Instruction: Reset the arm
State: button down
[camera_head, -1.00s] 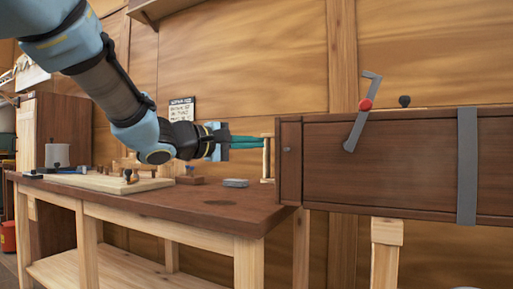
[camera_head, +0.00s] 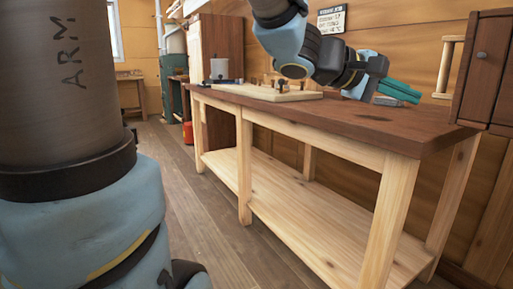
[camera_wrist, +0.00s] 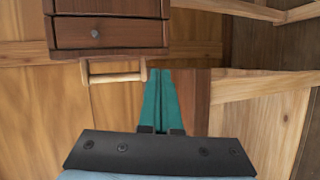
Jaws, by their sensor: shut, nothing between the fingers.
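My gripper (camera_head: 400,90) is above the right part of the workbench (camera_head: 345,118) in the head view, its teal fingers pointing right. In the wrist view my gripper (camera_wrist: 159,72) shows its two teal fingers side by side, shut and holding nothing. My arm comes in from the top of the head view, and a large link of it fills the left side.
A dark wooden cabinet (camera_head: 489,70) is at the right edge; its drawer with a round knob (camera_wrist: 108,33) shows in the wrist view. A wooden bar (camera_wrist: 117,77) is below it. A board (camera_head: 266,93) with small items and a grey-white cup (camera_head: 219,69) are on the bench. Floor (camera_head: 215,190) is open at left.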

jog(key=w+a+f+y, duration=0.2)
jog(key=a+f+y, duration=0.2)
jog(key=a+f, duration=0.45)
jog(key=w+a+f+y, duration=0.2)
jog(key=a+f+y, duration=0.2)
jog(key=a+f, duration=0.5)
jog(key=a+f+m+y+p, duration=0.1)
jog(key=a+f+y, duration=0.3)
jog(key=a, duration=0.6)
jog(key=a+f+m+y, duration=0.1)
jog(key=a+f+y, duration=0.1)
jog(key=a+f, duration=0.55)
notch_tip(320, 180, up, 26)
jog(key=a+p, duration=0.1)
jog(key=p, duration=2.3)
jog(key=shift+a+r+p, duration=0.15)
jog(key=shift+p, duration=0.15)
jog(key=shift+s, duration=0.1)
